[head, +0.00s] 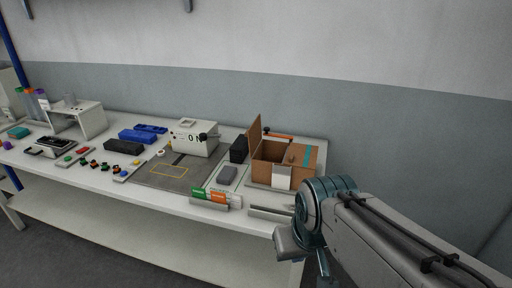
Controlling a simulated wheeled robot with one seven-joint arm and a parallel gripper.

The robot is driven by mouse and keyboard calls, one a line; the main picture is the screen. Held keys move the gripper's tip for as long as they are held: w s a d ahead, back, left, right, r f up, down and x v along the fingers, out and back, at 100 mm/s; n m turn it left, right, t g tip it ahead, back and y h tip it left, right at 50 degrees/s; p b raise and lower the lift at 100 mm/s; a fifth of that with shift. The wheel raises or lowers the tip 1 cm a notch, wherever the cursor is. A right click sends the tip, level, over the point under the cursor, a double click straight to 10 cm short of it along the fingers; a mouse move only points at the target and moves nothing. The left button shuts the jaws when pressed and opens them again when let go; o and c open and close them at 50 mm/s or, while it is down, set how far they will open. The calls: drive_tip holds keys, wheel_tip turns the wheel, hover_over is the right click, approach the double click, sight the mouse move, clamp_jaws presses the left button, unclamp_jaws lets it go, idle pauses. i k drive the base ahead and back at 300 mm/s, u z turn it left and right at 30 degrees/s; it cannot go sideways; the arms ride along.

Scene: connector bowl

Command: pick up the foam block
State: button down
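A small grey block (228,174) with a soft, rounded look lies on a pale tray (217,184) near the middle right of the table; it looks most like the foam block. A longer dark grey block (123,146) lies further left, so I cannot be sure which one is foam. My gripper (291,243) is at the table's front right corner, to the right of and nearer than the grey block, and clear of it. Its fingers are small and turned away, so their opening does not show.
A brown open box (268,174) with a raised flap stands at the right end. A white device (194,138) and a black block (239,149) stand behind the grey block. Green and orange cards (208,195) are in front of it. Blue bins (138,136) and small coloured parts lie left.

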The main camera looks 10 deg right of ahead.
sight(226, 177)
drive_tip(key=k, duration=0.1)
drive_tip(key=u, duration=1.75)
drive_tip(key=i, duration=1.35)
drive_tip(key=z, duration=2.6)
drive_tip(key=i, duration=0.5)
drive_tip(key=z, duration=0.05)
